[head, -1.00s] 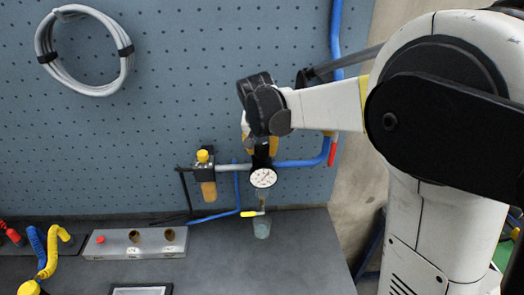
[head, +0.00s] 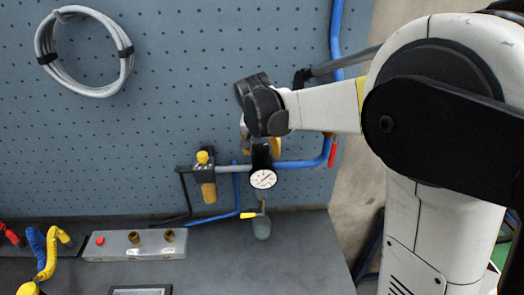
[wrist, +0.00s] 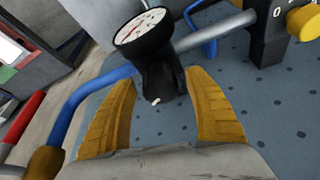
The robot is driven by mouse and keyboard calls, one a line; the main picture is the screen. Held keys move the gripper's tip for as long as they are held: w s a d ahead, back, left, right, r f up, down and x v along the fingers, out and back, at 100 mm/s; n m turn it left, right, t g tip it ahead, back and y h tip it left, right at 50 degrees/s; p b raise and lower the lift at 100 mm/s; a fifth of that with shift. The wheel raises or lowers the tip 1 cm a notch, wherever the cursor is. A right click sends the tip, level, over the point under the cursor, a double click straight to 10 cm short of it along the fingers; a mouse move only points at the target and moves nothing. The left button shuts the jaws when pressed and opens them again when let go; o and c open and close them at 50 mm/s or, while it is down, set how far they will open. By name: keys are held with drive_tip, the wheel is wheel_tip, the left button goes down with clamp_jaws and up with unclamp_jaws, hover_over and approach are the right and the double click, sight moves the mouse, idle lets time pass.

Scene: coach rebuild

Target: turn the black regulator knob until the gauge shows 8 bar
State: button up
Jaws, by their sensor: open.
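The black regulator knob (head: 262,155) sits above the round white pressure gauge (head: 263,179) on the pipe. In the wrist view the knob (wrist: 160,82) shows a small white mark on its near end. The gauge (wrist: 140,25) is seen at a slant there. Its needle reading is too small to tell in either view. My gripper (wrist: 163,108) is open, with one yellow finger on each side of the knob's end. Both fingers look apart from it. In the head view my gripper (head: 261,140) is just above the knob, and my wrist partly hides it.
A filter with a yellow top (head: 203,165) stands left of the regulator on the same grey pipe. A blue hose (head: 305,163) with a red-handled valve (head: 333,153) is on the right. A grey block (head: 135,245) with a red button lies on the bench.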

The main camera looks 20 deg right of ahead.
drive_tip(key=v, duration=1.2)
drive_tip(key=shift+w, duration=0.1)
drive_tip(key=s+f+n+t+b, duration=0.1)
drive_tip(key=s+f+b, duration=0.7)
drive_tip(key=f, duration=0.3)
drive_tip(key=s+d+f+n+t+y+b, duration=0.1)
drive_tip(key=s+f+n+b, duration=0.1)
drive_tip(key=s+f+b, duration=0.6)
drive_tip(key=s+d+f+n+t+y+b, duration=0.1)
drive_tip(key=s+f+n+b, duration=0.1)
drive_tip(key=s+f+b, duration=0.5)
wheel_tip(320, 180, down, 7)
drive_tip(key=shift+s+r+b, duration=0.2)
drive_tip(key=shift+s+b, duration=0.2)
drive_tip(key=shift+b, duration=0.05)
